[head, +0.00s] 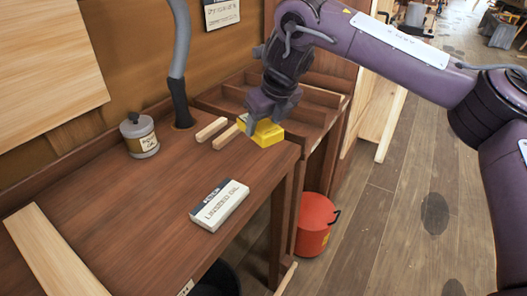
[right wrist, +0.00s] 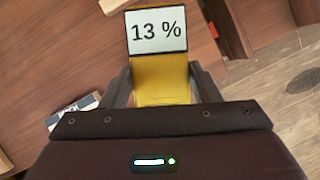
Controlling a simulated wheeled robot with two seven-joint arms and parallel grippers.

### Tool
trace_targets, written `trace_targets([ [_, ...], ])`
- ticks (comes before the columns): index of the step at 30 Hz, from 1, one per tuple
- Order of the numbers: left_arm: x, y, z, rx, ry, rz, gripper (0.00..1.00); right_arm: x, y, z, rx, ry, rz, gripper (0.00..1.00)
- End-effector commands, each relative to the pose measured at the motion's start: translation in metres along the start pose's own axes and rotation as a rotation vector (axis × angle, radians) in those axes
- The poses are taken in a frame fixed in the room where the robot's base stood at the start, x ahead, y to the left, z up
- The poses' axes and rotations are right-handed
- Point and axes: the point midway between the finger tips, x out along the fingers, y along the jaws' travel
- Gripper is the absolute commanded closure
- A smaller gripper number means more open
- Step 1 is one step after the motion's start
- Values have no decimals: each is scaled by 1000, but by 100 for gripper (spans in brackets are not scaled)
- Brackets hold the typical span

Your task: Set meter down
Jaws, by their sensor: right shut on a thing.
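The meter (head: 264,132) is a yellow block held at the far right end of the wooden bench (head: 150,205). In the right wrist view the meter (right wrist: 161,80) has a pale display reading "13 %". My right gripper (head: 262,120) is shut on it, with one finger on each side of the yellow body. The meter is at or just above the bench top; I cannot tell whether it touches. My left gripper is not in view.
Two wood strips (head: 211,129) lie left of the meter. A linseed oil box (head: 219,205) lies nearer the front edge. A lidded can (head: 139,135) stands at the back left. An open compartment tray (head: 310,97) is behind. A red bucket (head: 314,225) stands on the floor.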

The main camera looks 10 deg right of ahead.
Motion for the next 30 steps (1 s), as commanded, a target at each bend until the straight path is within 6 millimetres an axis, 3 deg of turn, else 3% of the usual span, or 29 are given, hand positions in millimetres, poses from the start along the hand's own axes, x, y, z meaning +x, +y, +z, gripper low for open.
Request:
trace_targets([
  [16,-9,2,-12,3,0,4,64,58,0,-25,1,-2,0,71],
  [27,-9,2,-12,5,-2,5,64,62,0,-27,1,-2,1,71],
  [28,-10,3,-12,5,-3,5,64,62,0,-27,1,-2,0,40],
  [30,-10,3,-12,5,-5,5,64,62,0,-27,1,-1,0,31],
])
